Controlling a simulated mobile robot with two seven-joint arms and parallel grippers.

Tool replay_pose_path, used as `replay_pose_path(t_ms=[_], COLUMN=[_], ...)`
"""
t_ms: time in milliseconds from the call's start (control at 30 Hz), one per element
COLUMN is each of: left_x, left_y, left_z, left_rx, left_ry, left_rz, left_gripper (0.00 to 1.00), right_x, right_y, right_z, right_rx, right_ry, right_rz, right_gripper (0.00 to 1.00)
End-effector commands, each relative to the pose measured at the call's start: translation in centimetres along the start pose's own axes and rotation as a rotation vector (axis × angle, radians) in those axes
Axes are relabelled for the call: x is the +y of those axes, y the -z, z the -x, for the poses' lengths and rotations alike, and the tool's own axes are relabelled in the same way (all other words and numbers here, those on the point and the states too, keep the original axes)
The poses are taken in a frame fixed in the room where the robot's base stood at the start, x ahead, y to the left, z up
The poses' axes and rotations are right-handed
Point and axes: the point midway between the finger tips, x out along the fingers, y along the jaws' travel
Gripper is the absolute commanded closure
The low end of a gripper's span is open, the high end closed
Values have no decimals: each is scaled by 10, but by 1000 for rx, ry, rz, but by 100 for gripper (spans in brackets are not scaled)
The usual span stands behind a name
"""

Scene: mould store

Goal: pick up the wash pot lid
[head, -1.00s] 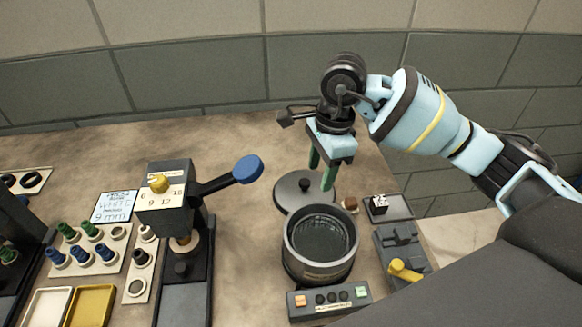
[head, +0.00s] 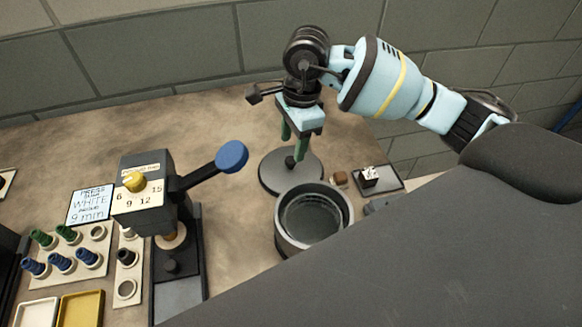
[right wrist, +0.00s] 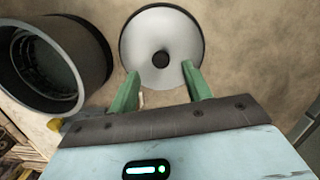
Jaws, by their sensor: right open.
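The wash pot lid (head: 275,176) is a round dark grey disc with a black knob (head: 290,162), lying on the bench just behind the wash pot (head: 335,208). My right gripper (head: 293,148) points down above the lid, its green fingers open on either side of the knob in the head view. In the right wrist view the lid (right wrist: 150,35) looks pale grey, and its black knob (right wrist: 161,59) shows ahead of and between the open fingertips (right wrist: 160,75). I cannot tell whether the fingers touch the lid. The pot is uncovered. My left gripper is out of view.
A press (head: 150,190) with a blue-ended lever (head: 232,156) stands left of the lid. The bench behind the press is clear. My own dark body covers the lower right.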

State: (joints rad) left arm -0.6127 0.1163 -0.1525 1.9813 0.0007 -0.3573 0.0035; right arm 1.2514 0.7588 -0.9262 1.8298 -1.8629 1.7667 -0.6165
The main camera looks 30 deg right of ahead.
Motion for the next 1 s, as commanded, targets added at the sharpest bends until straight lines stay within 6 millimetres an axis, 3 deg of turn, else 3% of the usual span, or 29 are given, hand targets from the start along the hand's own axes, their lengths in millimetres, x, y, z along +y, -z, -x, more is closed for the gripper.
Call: replay_pose_path(t_ms=[300,633,1000], left_x=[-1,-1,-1], left_y=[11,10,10], left_z=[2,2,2], left_rx=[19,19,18], left_ry=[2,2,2], left_rz=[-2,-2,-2], left_gripper=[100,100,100], right_x=[0,0,0], right_y=[2,2,2], right_z=[-41,-48,-47], right_rx=[-1,0,0], right_ry=[-1,-1,-1], right_rz=[1,1,1], right_gripper=[51,51,99])
